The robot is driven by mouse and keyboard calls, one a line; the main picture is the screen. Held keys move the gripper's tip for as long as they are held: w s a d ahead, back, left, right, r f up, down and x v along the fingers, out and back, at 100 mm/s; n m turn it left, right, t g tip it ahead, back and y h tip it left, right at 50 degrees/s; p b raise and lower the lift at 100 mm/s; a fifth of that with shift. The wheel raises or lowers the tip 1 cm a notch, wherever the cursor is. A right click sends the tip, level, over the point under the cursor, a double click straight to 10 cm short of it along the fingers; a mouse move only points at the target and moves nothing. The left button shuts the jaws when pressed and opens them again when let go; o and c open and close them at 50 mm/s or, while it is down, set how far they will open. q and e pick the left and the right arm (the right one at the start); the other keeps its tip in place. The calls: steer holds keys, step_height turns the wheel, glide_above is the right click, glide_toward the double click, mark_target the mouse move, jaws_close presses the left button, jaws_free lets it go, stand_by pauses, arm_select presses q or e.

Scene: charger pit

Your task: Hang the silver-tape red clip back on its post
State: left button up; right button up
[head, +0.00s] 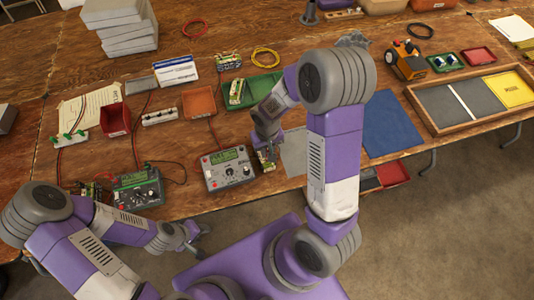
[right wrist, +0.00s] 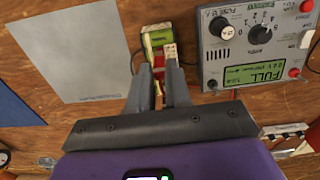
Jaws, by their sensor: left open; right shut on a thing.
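My right gripper (head: 264,147) reaches down to the bench beside the grey charger (head: 228,170). In the right wrist view the gripper (right wrist: 161,72) is shut on a small red piece, which looks like the red clip (right wrist: 168,56). The charger's screen (right wrist: 255,73) reads FULL. My left gripper (head: 192,238) is open and empty, off the bench's front edge. A white strip with small fittings (head: 160,117), possibly the posts, lies behind the chargers.
A second, dark charger (head: 138,190) with leads stands left. A white stand with green clips (head: 70,138), a dark red bin (head: 115,120), an orange tray (head: 199,102) and a green tray (head: 262,84) lie behind. A grey mat (head: 294,150) and blue mat (head: 392,124) lie right.

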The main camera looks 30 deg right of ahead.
steer(key=shift+r+p, duration=1.3)
steer(key=shift+r, duration=0.45)
steer(key=shift+r, duration=0.2)
step_height(320, 180, up, 5)
steer(key=p, duration=0.4)
steer(key=w+a, duration=0.5)
steer(key=a, duration=0.5)
steer(key=w+a, duration=0.5)
steer(key=a, duration=0.4)
steer(key=shift+a+f+b, duration=0.2)
steer(key=shift+a+b, duration=0.15)
steer(key=shift+f, duration=0.2)
steer(key=shift+f+b, duration=2.6)
steer(key=shift+f, duration=0.75)
steer(key=shift+f, duration=0.2)
